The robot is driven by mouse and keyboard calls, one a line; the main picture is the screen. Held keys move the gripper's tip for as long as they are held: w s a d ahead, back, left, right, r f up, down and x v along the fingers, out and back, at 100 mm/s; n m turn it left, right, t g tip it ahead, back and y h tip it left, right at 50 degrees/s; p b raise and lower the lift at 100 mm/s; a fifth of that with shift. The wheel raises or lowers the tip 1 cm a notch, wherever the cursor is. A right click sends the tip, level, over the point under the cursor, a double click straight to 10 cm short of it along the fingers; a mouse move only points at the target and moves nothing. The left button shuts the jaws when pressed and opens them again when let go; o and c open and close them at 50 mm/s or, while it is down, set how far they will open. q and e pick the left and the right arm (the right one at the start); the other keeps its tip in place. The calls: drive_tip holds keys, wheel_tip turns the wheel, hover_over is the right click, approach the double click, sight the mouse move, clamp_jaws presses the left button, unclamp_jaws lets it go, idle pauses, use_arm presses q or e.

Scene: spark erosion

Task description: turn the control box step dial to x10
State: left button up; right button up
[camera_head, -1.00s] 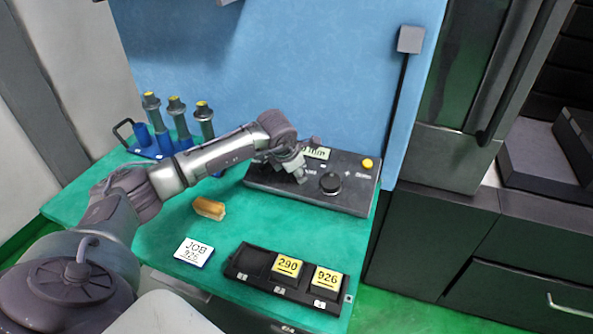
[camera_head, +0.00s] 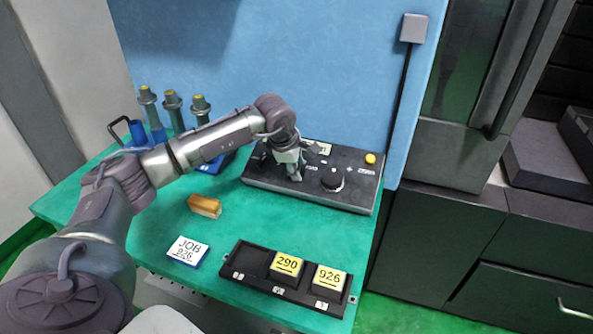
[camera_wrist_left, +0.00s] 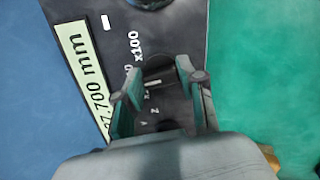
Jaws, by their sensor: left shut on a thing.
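The dark control box (camera_head: 262,177) stands on the green table against the blue panel. My left gripper (camera_head: 295,179) reaches down onto its top, left of a large black knob (camera_head: 331,179). In the left wrist view my left gripper (camera_wrist_left: 158,88) is shut on a small dark dial (camera_wrist_left: 157,70), a finger on each side. A white mark shows on the dial. The printed label x100 (camera_wrist_left: 135,46) is beside it; other labels are partly hidden by a finger. I cannot read which step the dial points to. My right gripper is not in view.
The box carries a display (camera_wrist_left: 80,70) reading in mm and a yellow button (camera_head: 370,159). On the table are a rack of tools (camera_head: 173,110), a tan block (camera_head: 205,206), a JOB 926 card (camera_head: 187,250) and a black tray (camera_head: 240,268) with two yellow-labelled blocks.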

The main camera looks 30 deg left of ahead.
use_arm(q)
drive_tip(key=shift+m, duration=0.9)
drive_tip(key=shift+b, duration=0.3)
drive_tip(key=o, duration=1.1)
drive_tip(key=shift+o, duration=0.2)
drive_tip(key=v, duration=1.2)
drive_tip(key=shift+w, duration=0.1)
